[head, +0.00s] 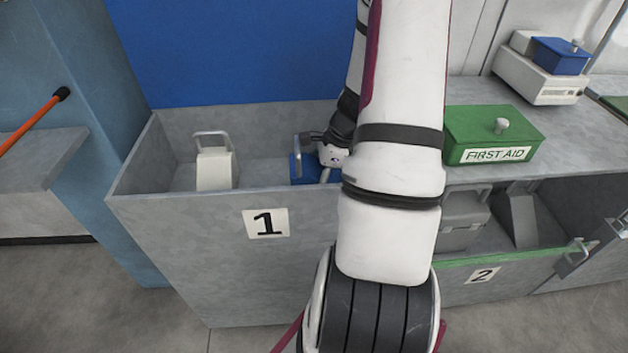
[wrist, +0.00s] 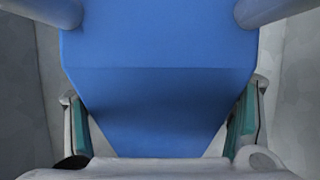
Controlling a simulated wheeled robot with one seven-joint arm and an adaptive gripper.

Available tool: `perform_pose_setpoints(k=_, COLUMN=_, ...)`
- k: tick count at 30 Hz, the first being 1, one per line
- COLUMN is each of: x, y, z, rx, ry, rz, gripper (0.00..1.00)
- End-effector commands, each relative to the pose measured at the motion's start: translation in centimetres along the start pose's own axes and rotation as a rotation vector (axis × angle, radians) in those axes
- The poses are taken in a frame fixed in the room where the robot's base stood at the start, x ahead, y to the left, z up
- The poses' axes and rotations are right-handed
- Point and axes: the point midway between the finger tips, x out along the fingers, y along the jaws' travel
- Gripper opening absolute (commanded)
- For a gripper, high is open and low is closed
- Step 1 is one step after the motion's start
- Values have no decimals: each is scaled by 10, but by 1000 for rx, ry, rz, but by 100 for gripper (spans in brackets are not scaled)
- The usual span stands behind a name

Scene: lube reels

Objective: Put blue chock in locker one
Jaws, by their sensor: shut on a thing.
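The blue chock (head: 302,168) is inside locker one (head: 165,222), the open grey bin labelled 1, toward its right side in the head view. Its grey handle stands up at its left. My gripper (head: 330,155) is at the chock, partly hidden behind my arm. In the wrist view the blue chock (wrist: 158,85) fills the middle, between the teal pads of my gripper (wrist: 160,125), which is shut on it. Whether the chock touches the bin floor cannot be told.
A cream chock (head: 214,170) with a handle stands at the left inside locker one. A green first aid box (head: 492,135) sits on the counter at right. Locker two (head: 510,262) holds grey chocks. A blue box (head: 560,55) rests on a white device (head: 535,80).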

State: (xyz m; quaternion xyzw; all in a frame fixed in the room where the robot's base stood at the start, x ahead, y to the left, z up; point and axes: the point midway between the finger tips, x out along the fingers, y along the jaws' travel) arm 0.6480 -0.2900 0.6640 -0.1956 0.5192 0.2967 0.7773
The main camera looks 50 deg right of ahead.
Motion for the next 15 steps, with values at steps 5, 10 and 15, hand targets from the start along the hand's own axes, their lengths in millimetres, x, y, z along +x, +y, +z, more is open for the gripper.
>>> perform_pose_setpoints(k=5, x=1, y=0, z=0, rx=-1, ry=0, rz=-1, gripper=14)
perform_pose_setpoints(k=10, x=1, y=0, z=0, rx=-1, ry=0, rz=0, gripper=95)
perform_pose_setpoints(k=15, x=1, y=0, z=0, rx=-1, ry=0, rz=0, gripper=95)
